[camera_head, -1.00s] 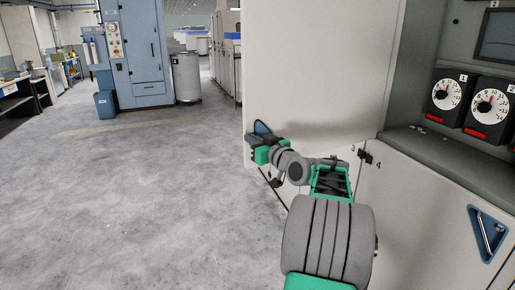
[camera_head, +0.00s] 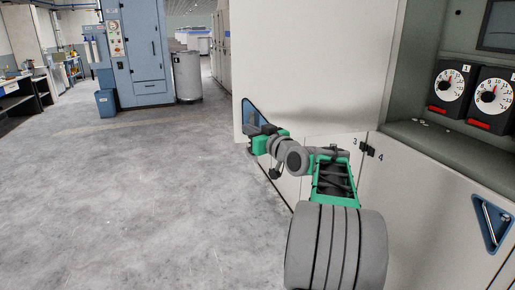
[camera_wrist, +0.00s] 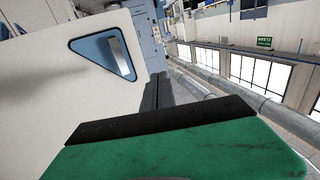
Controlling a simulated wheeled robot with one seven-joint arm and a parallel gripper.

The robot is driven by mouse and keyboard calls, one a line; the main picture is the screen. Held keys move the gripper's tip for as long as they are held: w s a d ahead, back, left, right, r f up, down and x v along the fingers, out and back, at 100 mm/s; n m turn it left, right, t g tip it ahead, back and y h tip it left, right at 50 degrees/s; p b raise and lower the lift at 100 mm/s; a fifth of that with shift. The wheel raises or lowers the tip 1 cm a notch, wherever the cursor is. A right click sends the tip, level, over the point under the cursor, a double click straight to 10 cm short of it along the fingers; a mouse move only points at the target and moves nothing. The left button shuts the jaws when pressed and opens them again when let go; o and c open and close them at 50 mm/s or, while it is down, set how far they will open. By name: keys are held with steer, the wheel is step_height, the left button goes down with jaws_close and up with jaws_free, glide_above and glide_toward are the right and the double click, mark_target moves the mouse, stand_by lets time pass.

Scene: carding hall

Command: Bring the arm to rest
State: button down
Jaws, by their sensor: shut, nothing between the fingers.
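My arm reaches forward from the lower middle of the head view. My gripper (camera_head: 252,130) is at its far end, close to the left edge of the pale cabinet, in front of a blue triangular handle recess (camera_head: 249,112). In the wrist view my gripper's dark fingers (camera_wrist: 158,92) lie together above the green gripper body, with nothing held. The same view shows a blue triangular recess with a metal handle (camera_wrist: 118,55) on the pale panel, left of the fingers. I cannot tell whether the gripper touches the panel.
The pale cabinet (camera_head: 310,70) stands close along the right, with dials (camera_head: 452,92) above a ledge and another triangular handle (camera_head: 491,223) below. Open concrete floor (camera_head: 140,190) lies to the left. A blue machine (camera_head: 138,55) and a grey bin (camera_head: 187,77) stand at the back.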

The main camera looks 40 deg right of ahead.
steer(key=s+a+b, duration=0.2)
steer(key=s+a, duration=0.1)
steer(key=s, duration=0.4)
steer(key=s+d+f+m+g+h, duration=0.1)
steer(key=s+d+f+m+g, duration=0.2)
steer(key=f, duration=0.6)
steer(key=s+f+m+g, duration=0.1)
steer(key=s+f+g, duration=0.25)
steer(key=f, duration=0.55)
steer(key=s+a+f+m+g, duration=0.25)
steer(key=s+f+g, duration=0.45)
steer(key=s+f, duration=0.4)
steer(key=s+a+f+g+y+p, duration=0.1)
steer(key=s+a+g, duration=0.1)
steer(key=s+a, duration=0.3)
steer(key=s+a+f+g+p, duration=0.1)
steer(key=s+a+f, duration=0.1)
steer(key=a, duration=0.5)
steer(key=w+a+r+n+t, duration=0.1)
steer(key=w+a+r+n, duration=0.1)
steer(key=a, duration=0.6)
steer(key=w+a+r+n+p, duration=0.1)
steer(key=a+r+n, duration=0.3)
steer(key=a, duration=0.5)
steer(key=shift+w+n+t+y, duration=0.3)
steer(key=shift+w+n+t, duration=0.05)
steer(key=shift+w+n, duration=0.2)
